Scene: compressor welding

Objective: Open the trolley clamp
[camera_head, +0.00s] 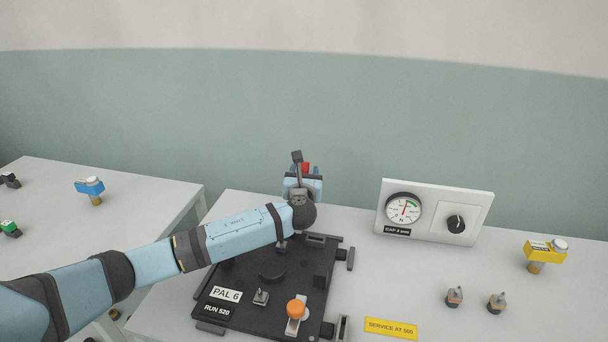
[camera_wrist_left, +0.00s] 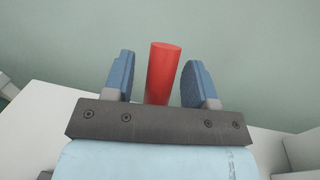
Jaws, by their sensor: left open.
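My left gripper (camera_head: 305,170) is at the back edge of the black pallet plate (camera_head: 235,275), which is labelled PAL 6 and RUN 520. In the left wrist view the same gripper (camera_wrist_left: 163,85) is open, its two blue fingers standing on either side of a red cylinder (camera_wrist_left: 162,72). Gaps show between the cylinder and both fingers. The cylinder looks like a handle, and a bit of red (camera_head: 306,167) shows between the fingers in the head view. My wrist hides whatever the red cylinder is fixed to, so the clamp's body cannot be made out. My right gripper is not in view.
An orange-topped part (camera_head: 296,309) stands on the plate. A gauge panel (camera_head: 435,212) with a dial stands at the back right. Small fittings (camera_head: 454,296), a yellow-handled part (camera_head: 545,253) and a yellow sign (camera_head: 391,329) are to the right. A second table (camera_head: 130,200) is at left.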

